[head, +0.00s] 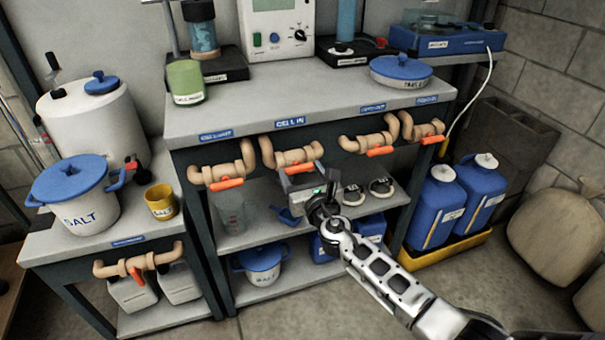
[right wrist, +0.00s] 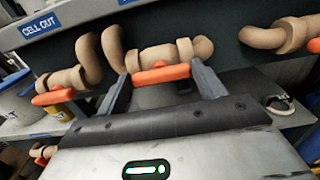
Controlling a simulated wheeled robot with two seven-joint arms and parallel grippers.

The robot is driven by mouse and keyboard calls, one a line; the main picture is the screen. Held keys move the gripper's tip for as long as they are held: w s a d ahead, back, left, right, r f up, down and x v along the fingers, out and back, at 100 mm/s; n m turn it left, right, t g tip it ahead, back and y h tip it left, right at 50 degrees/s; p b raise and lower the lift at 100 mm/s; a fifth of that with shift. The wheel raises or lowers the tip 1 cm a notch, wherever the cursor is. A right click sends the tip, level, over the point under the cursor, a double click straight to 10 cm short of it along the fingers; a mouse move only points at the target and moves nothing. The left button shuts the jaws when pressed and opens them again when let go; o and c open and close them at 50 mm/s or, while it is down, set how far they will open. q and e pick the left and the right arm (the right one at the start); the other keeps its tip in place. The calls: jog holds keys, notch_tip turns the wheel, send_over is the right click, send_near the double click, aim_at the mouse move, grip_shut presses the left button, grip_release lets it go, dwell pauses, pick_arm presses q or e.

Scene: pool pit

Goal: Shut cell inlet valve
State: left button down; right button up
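The cell inlet valve (head: 297,157) is a tan pipe fitting under the blue "CELL IN" label (head: 290,122) on the bench front. Its orange handle (head: 299,168) lies roughly along the pipe. My right gripper (head: 304,178) is just in front of and below this valve. In the right wrist view the gripper (right wrist: 165,82) is open, with one finger near each end of the orange handle (right wrist: 160,73). I cannot tell whether the fingers touch the handle. My left gripper is not in view.
Similar orange-handled valves stand to the left (head: 222,176) and right (head: 370,143) along the bench front. A shelf (head: 262,232) below holds a beaker and a blue scoop. Blue jugs (head: 440,205) stand in a yellow tray (head: 440,252) at right.

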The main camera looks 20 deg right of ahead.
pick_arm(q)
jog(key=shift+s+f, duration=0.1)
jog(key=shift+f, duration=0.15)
pick_arm(e)
jog(key=shift+m, duration=0.3)
jog(key=shift+f+m+b, duration=0.1)
jog(key=shift+m+b, duration=0.3)
jog(key=shift+m, duration=0.2)
jog(key=m+b, duration=0.1)
jog(key=m, duration=0.2)
jog(key=shift+d+m, duration=0.1)
jog(key=shift+m, duration=0.2)
jog(key=m+b, duration=0.1)
jog(key=m, duration=0.1)
jog(key=shift+f+m, duration=0.1)
jog(key=shift+m, duration=0.2)
jog(key=m, duration=0.2)
jog(key=shift+m+b, duration=0.35)
jog(key=shift+m, duration=0.05)
jog(key=m, duration=0.2)
jog(key=shift+m, duration=0.3)
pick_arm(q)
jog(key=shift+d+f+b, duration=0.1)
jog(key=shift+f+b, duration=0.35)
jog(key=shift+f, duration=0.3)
pick_arm(e)
jog(key=m, duration=0.4)
jog(key=shift+d, duration=0.1)
jog(key=shift+f+m, duration=0.1)
jog(key=shift+m, duration=0.3)
